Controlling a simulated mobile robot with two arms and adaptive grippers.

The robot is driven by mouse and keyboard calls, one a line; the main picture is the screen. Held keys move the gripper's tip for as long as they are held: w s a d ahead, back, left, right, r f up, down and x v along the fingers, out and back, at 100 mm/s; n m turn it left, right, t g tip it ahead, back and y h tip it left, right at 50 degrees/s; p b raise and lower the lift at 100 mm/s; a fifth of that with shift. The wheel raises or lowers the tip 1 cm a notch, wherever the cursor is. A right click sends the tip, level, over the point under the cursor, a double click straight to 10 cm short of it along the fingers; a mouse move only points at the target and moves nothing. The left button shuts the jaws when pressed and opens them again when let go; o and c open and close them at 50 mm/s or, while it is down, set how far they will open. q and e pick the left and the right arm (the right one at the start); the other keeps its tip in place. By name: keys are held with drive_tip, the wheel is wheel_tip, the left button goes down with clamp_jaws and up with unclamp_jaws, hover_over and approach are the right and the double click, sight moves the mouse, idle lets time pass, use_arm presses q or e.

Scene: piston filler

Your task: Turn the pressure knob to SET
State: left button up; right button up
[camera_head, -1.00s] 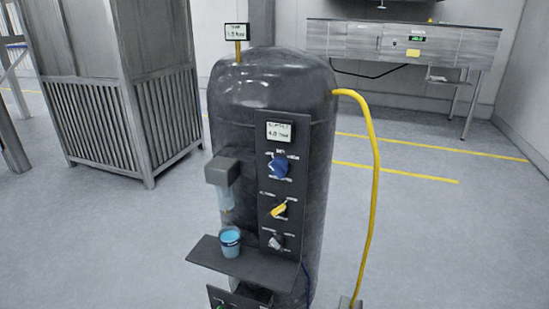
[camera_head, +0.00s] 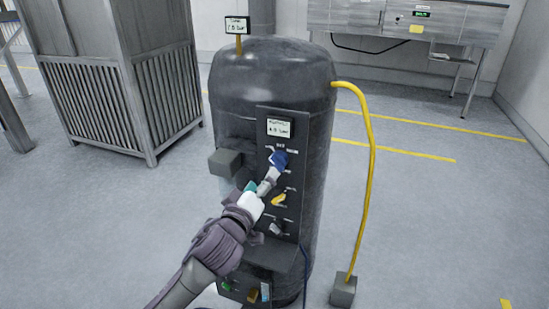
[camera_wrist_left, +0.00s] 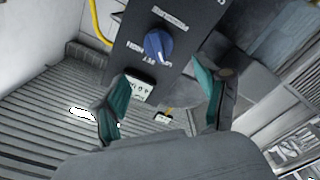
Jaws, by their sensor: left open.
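A blue knob (camera_head: 278,159) sits on the dark upright panel of the black tank, just under a small display (camera_head: 278,128). Its labels are too small to read in the head view. The blue knob also shows in the left wrist view (camera_wrist_left: 158,46), with a pale pointer line. My left gripper (camera_head: 262,181) is open in front of the panel, just below and left of the blue knob. In the left wrist view its teal-padded fingers (camera_wrist_left: 162,85) are spread apart, empty, with the knob beyond the tips. My right gripper is in no view.
A yellow knob (camera_head: 279,199) and a grey knob (camera_head: 276,229) sit lower on the panel. A grey box (camera_head: 226,163) juts out left of the panel. A yellow hose (camera_head: 373,170) runs down the right side. Open floor lies to the right.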

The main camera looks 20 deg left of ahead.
sight(275, 163)
use_arm(q)
drive_tip(key=w+p, duration=0.2)
drive_tip(key=w, duration=0.7)
drive_tip(key=shift+w+d, duration=0.15)
drive_tip(key=c, duration=1.1)
drive_tip(key=shift+c, duration=0.2)
drive_tip(key=shift+m, duration=0.4)
drive_tip(key=m, duration=0.3)
drive_tip(key=shift+d, duration=0.15)
drive_tip(key=shift+d+r+m+p, duration=0.1)
drive_tip(key=shift+m+p, duration=0.2)
drive_tip(key=shift+m, duration=2.1)
